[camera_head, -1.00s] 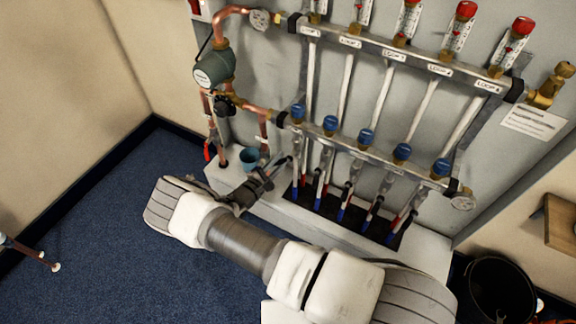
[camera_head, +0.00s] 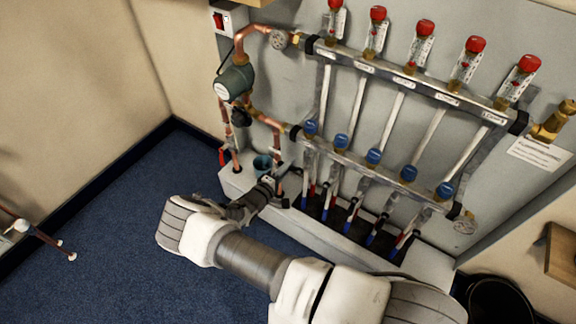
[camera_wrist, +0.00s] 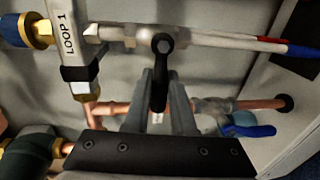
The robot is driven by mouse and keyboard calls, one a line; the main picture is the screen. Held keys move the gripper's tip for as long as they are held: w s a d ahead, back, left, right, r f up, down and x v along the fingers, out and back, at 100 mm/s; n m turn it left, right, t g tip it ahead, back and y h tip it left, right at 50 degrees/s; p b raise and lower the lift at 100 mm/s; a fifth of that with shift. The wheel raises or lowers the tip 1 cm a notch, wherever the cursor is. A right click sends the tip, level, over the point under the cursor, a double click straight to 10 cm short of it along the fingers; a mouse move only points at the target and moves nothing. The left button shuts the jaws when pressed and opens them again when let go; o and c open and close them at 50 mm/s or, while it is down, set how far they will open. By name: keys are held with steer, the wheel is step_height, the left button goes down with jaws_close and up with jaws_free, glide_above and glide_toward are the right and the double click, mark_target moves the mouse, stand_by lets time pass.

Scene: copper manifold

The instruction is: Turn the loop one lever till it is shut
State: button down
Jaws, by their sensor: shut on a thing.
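In the wrist view the loop one lever (camera_wrist: 161,75) is a black handle on the silver valve body (camera_wrist: 138,32) beside the LOOP 1 label (camera_wrist: 69,38). It lies across the valve's pipe line, roughly at right angles to it. My gripper (camera_wrist: 165,92) is shut on the lever, with a grey finger on each side of it. In the head view my gripper (camera_head: 268,184) is at the left end of the lower manifold bar, below the first blue cap (camera_head: 311,128). The lever itself is too small to make out there.
Several neighbouring loop pipes stand to the right of my gripper. Copper pipework with a green pump (camera_head: 235,82) is at the left. A blue handle (camera_wrist: 250,129) shows beyond my fingers. Blue floor (camera_head: 110,230) is open at left.

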steer(key=shift+w+r, duration=0.1)
steer(key=shift+r, duration=0.1)
stand_by(0.4)
steer(key=c, duration=0.8)
jaws_free()
steer(key=shift+o, duration=0.2)
steer(key=p+v, duration=0.3)
steer(key=v, duration=1.4)
steer(key=shift+s, duration=0.3)
steer(key=shift+r+m, duration=0.15)
steer(key=shift+m, duration=0.15)
